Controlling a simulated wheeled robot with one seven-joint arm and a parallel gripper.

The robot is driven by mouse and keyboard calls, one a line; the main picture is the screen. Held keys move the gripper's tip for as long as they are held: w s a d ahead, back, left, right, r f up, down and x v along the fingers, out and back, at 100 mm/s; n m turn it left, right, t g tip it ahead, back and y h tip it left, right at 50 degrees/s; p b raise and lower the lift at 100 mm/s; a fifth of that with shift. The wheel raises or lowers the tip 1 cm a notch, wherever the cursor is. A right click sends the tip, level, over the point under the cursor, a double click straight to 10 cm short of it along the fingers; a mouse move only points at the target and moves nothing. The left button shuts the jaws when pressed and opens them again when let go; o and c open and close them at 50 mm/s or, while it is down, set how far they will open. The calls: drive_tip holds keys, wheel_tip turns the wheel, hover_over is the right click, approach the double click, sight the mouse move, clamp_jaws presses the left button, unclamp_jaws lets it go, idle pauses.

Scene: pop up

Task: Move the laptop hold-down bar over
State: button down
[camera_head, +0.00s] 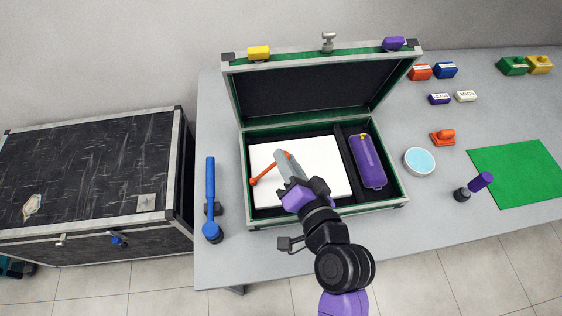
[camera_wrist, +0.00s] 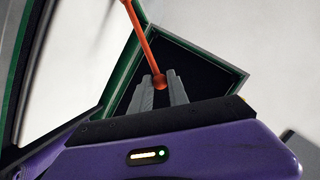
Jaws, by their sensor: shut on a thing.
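The hold-down bar (camera_head: 265,172) is a thin orange rod with rounded ends. It lies slantwise across the left part of the white laptop (camera_head: 325,180) in the open case. My gripper (camera_head: 281,153) reaches in over the laptop from the front. Its grey fingers are shut on the bar's upper right end. In the wrist view the bar (camera_wrist: 144,38) runs upward from a ball end between the fingertips (camera_wrist: 160,88). The fingers hide part of the laptop. Whether the bar touches the laptop is hard to tell.
The green-edged case (camera_head: 310,222) has its lid (camera_head: 320,85) raised behind. A purple case (camera_head: 368,160) lies in its right compartment. A blue-topped round tub (camera_head: 419,161) and green mat (camera_head: 520,172) are right.

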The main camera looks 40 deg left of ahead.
drive_tip(key=shift+w+d+f, duration=0.25)
drive_tip(key=shift+w+f, duration=0.05)
drive_tip(key=shift+w+d+f+b, duration=0.5)
drive_tip(key=shift+f+b, duration=0.2)
drive_tip(key=shift+b, duration=0.35)
drive_tip(key=shift+w+d+f+b, duration=0.35)
drive_tip(key=shift+w+f+b, duration=0.25)
drive_tip(key=shift+b, duration=0.4)
drive_tip(key=shift+s+f, duration=0.1)
drive_tip(key=shift+f, duration=0.05)
drive_tip(key=shift+w+d+f+b, duration=0.15)
drive_tip(key=shift+w+f+b, duration=0.05)
drive_tip(key=shift+f+b, duration=0.45)
drive_tip(key=shift+w+d+f+b, duration=0.15)
drive_tip(key=shift+d+f+b, duration=0.05)
drive_tip(key=shift+f+b, duration=0.4)
drive_tip(key=shift+w+d+f+b, duration=0.15)
drive_tip(key=shift+w+f+b, duration=0.05)
drive_tip(key=shift+f+b, duration=0.45)
